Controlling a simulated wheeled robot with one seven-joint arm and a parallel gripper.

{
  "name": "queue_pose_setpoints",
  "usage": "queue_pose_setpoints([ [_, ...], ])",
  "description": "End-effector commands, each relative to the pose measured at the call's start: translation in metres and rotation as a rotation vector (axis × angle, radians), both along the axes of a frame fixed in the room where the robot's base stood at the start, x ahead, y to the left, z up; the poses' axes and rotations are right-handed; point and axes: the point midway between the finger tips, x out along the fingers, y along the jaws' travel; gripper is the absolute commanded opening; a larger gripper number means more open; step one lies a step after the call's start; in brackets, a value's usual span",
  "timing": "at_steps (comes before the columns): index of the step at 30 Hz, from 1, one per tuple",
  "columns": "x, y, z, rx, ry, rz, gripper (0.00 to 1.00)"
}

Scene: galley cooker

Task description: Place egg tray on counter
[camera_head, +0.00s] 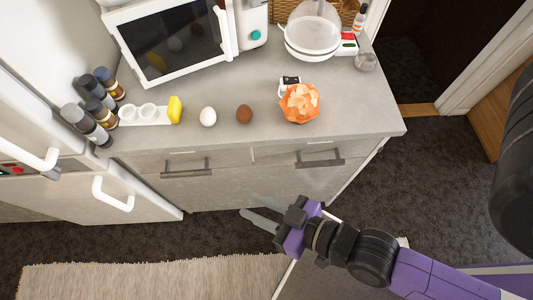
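The white egg tray (145,115) lies on the grey counter (190,88) at its left, with round white cups showing. Its left end is beside the dark bottles, and a yellow object stands at its right end. My gripper (246,204) is in front of the counter's drawers, out over the floor side and apart from the tray. Its two grey fingers are spread with a gap between them, and nothing is held. A white egg (208,116) and a brown egg (244,114) lie on the counter to the right of the tray.
A yellow object (175,109), several bottles (90,107), a microwave (170,42), an orange faceted bowl (300,103) and a white round pot (312,35) stand on the counter. The fridge (60,180) is at the left. The counter's right front corner is bare.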

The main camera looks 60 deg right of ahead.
Motion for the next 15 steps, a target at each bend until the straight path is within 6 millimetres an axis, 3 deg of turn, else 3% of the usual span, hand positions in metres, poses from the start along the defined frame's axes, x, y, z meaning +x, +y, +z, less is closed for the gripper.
queue_pose_setpoints([
  [1, -0.019, -0.011, 0.011, -0.026, -0.009, -0.010, 0.28],
  [6, -0.057, -0.038, 0.053, -0.105, -0.065, -0.016, 0.28],
  [10, -0.070, -0.047, 0.073, -0.139, -0.092, -0.007, 0.28],
  [15, -0.074, -0.050, 0.082, -0.152, -0.105, -0.001, 0.28],
])
